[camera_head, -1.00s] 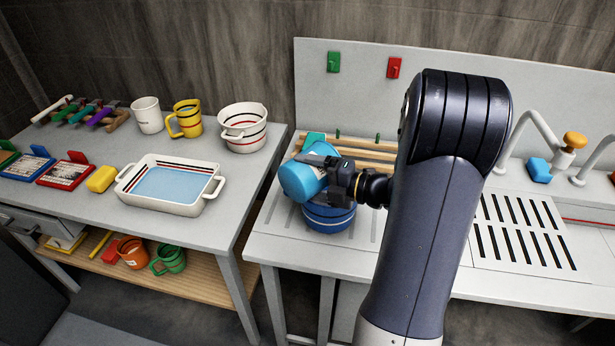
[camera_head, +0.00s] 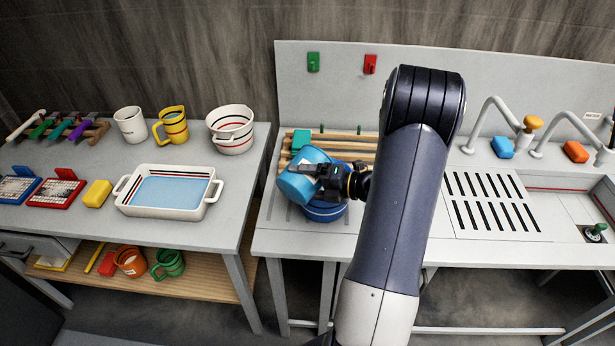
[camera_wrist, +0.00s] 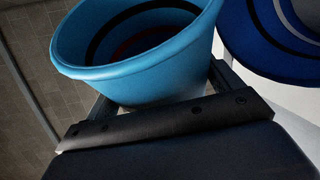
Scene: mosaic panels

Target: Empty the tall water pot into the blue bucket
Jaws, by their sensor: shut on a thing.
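My gripper (camera_head: 328,180) is shut on a light blue pot (camera_head: 298,184) and holds it tilted above the dark blue bucket (camera_head: 325,213). The bucket stands on the right-hand counter, partly hidden by the pot and gripper. In the wrist view the light blue pot (camera_wrist: 140,78) fills the top middle, with dark rings and a red ring on its inner wall. I see no water surface in it. The dark blue bucket (camera_wrist: 250,45) shows at the upper right, beside the pot. Its contents cannot be made out.
A wooden rack (camera_head: 350,146) and teal block (camera_head: 301,140) lie behind the bucket. A white basin (camera_head: 165,212) of water, a yellow jug (camera_head: 173,127), a white mug (camera_head: 130,125) and a white pot (camera_head: 231,140) stand on the left table. Taps and a sink are at right.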

